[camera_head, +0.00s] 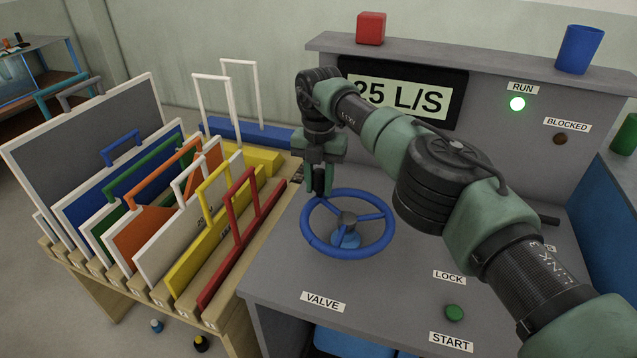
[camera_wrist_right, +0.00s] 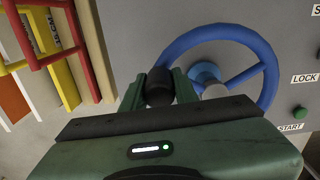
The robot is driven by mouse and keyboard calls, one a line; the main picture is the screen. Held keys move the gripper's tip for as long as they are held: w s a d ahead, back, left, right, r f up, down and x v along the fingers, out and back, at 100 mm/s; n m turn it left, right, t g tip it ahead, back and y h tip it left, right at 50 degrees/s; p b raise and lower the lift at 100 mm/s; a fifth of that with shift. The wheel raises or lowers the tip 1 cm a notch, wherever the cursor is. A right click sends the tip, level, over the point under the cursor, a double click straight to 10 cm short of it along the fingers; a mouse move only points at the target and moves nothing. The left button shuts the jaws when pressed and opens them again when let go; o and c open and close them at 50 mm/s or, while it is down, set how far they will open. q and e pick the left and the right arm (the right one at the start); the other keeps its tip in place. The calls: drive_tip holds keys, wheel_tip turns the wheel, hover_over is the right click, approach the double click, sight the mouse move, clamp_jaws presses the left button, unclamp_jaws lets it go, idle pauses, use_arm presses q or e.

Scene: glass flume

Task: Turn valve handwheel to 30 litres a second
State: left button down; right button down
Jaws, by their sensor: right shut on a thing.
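The blue valve handwheel (camera_head: 385,245) stands flat above the grey console top, over its VALVE label (camera_head: 323,302). My left gripper is in neither view.
A rack of framed coloured panels (camera_head: 150,285) stands close on the left. On the console are a green START button (camera_head: 454,313), a LOCK label (camera_head: 448,277), a lit green RUN lamp (camera_head: 517,104) and a dark BLOCKED lamp (camera_head: 560,139). A red cube (camera_head: 371,28) and blue cup (camera_head: 579,49) stand on the ledge.

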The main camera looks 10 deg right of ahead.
drive_tip(key=shift+w+r, duration=0.1)
drive_tip(key=shift+r, duration=0.05)
drive_tip(key=c, duration=1.1)
unclamp_jaws()
drive_tip(key=shift+r, duration=0.35)
wheel_tip(320, 180, up, 6)
drive_tip(key=shift+a+r, duration=0.1)
drive_tip(key=shift+r+p, duration=0.4)
drive_tip(key=shift+p, duration=0.05)
